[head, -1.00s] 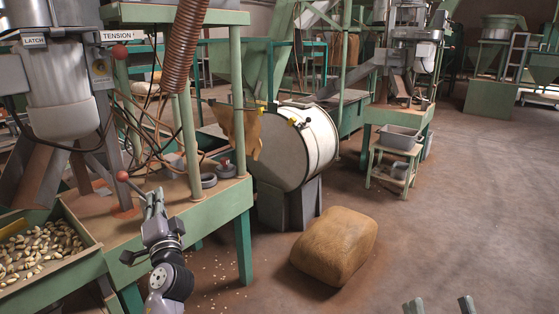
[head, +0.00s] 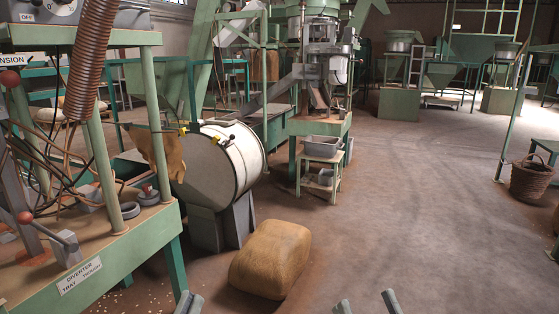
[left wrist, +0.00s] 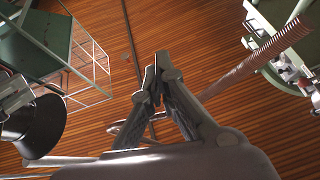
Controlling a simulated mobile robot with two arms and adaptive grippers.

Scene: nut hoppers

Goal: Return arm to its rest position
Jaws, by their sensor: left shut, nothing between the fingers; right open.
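My left gripper (head: 189,303) shows only its fingertips at the bottom edge of the head view, beside the front end of the green machine table. In the left wrist view its fingers (left wrist: 157,72) meet at the tips with nothing between them, pointing up towards the brown slatted ceiling (left wrist: 205,40). My right gripper (head: 367,304) shows as two fingertips set well apart at the bottom edge, right of the centre. It is open and empty. Both arms behind the fingertips are out of the head view.
The green machine table (head: 135,255) with a "DIVERTER TRAY" sign (head: 80,275) stands at left. A tan sack (head: 270,258) lies on the floor before a white drum (head: 222,165). A wicker basket (head: 530,178) stands at right. The floor between is clear.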

